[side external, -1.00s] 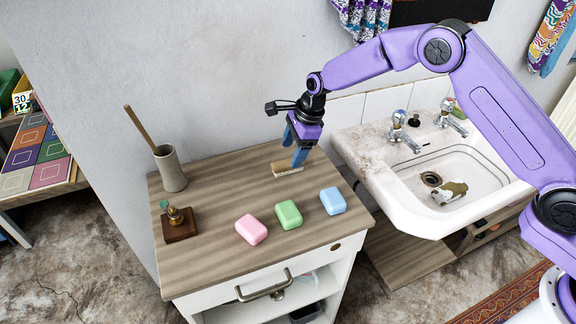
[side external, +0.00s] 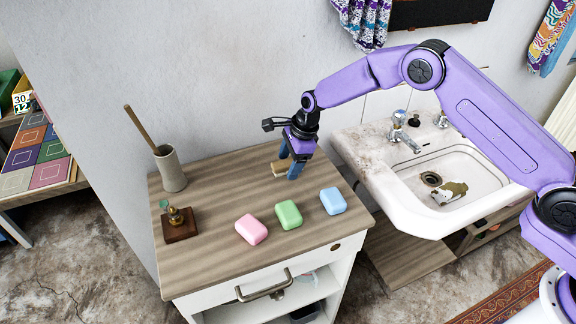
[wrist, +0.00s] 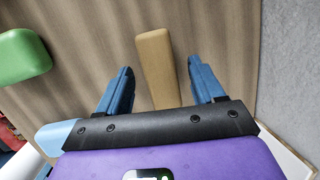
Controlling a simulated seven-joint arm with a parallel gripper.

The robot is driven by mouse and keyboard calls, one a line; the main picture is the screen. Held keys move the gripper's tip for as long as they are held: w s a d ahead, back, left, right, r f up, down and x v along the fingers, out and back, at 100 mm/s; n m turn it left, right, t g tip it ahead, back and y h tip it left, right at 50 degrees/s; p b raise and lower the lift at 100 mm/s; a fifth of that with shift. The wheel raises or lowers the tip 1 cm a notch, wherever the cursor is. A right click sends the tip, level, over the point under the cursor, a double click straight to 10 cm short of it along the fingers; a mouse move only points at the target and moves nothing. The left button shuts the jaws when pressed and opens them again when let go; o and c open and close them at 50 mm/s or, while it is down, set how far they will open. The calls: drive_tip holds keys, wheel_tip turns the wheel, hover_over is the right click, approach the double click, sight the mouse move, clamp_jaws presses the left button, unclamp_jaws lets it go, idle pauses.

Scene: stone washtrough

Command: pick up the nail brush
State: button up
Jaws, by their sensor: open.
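The nail brush (wrist: 157,65), a tan wooden block, lies on the wood-topped cabinet (side external: 215,235) near its back right, close to the wall. In the side view only part of the brush (side external: 278,167) shows beside my fingers. My gripper (side external: 289,170) is low over the cabinet top, pointing down. In the wrist view my gripper (wrist: 160,85) is open, with its two blue fingers apart on either side of the brush's near end. I see gaps between the brush and both fingers. The brush's near end is hidden behind my gripper body.
Pink (side external: 251,229), green (side external: 288,214) and blue (side external: 332,201) soap-like blocks lie toward the cabinet's front. A beige holder (side external: 170,170) with a wooden handle and a small brass item on a wooden base (side external: 180,226) stand left. The sink (side external: 425,185) is right.

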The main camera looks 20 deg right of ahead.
sight(286, 161)
drive_tip(key=shift+f, duration=0.1)
drive_tip(key=c, duration=1.1)
drive_tip(key=shift+c, duration=0.2)
drive_tip(key=shift+r, duration=0.45)
wheel_tip(286, 161, up, 2)
drive_tip(key=shift+r, duration=0.15)
drive_tip(key=s+d+r, duration=0.5)
drive_tip(key=s+r, duration=0.5)
drive_tip(key=s, duration=0.2)
drive_tip(key=shift+s+d, duration=0.35)
drive_tip(key=shift+d, duration=0.05)
